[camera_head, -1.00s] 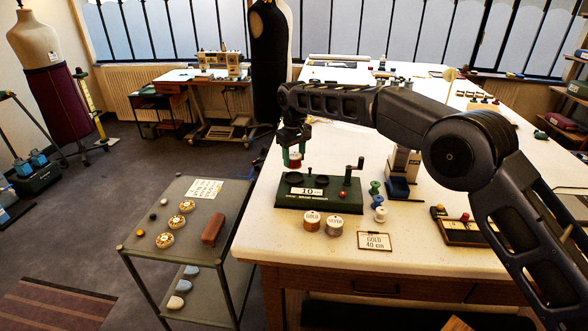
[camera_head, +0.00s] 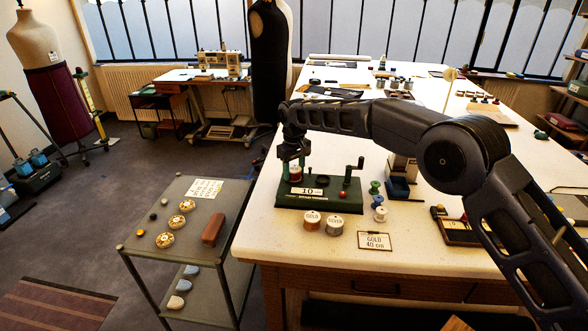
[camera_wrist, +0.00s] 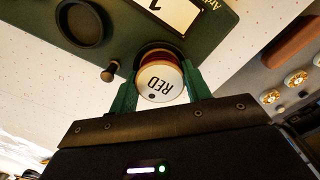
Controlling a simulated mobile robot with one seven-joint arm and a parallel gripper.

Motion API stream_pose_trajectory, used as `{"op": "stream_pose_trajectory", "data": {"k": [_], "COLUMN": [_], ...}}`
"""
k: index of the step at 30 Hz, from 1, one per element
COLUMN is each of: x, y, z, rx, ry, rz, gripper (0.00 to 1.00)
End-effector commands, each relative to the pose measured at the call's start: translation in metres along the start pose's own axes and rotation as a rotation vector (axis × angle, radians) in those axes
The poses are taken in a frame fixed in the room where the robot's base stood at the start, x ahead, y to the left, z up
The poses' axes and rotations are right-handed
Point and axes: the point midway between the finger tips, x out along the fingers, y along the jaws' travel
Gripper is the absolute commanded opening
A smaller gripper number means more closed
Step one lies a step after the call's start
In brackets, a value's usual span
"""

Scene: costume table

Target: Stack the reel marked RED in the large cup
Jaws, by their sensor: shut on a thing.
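My gripper (camera_head: 292,168) is shut on the RED reel (camera_wrist: 161,82), which has a white top marked RED and dark red thread. The green fingers stand on both sides of it. The reel is upright at the left end of the green winder base (camera_head: 350,200), over or in a dark round cup (camera_wrist: 150,47) whose rim shows partly behind it. I cannot tell whether it rests on the bottom. Another dark round cup (camera_wrist: 80,22) on the base looks empty. The reel also shows in the head view (camera_head: 295,174), partly hidden by the fingers.
GOLD (camera_head: 312,221) and SILVER (camera_head: 334,225) reels stand in front of the base, beside a GOLD 40 cm card (camera_head: 375,241). A crank (camera_head: 352,170) rises at the base's right. A grey trolley (camera_head: 165,262) is to the left.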

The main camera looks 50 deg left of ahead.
Motion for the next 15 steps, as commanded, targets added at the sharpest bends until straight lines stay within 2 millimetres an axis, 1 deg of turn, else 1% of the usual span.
{"op": "stream_pose_trajectory", "data": {"k": [7, 8, 10, 11, 15], "x": [0.0067, 0.007, 0.0076, 0.0079, 0.0094], "y": [0.0001, 0.0002, 0.0, -0.0002, -0.0019], "z": [0.0002, 0.0002, 0.0003, 0.0004, 0.0006], "rx": [0.0, 0.0, 0.0, 0.0, -0.002], "ry": [-0.001, -0.001, -0.002, -0.002, -0.005], "rz": [0.0, 0.0, 0.0, 0.0, -0.002], "gripper": [0.25, 0.52, 0.66, 0.7, 0.7]}}
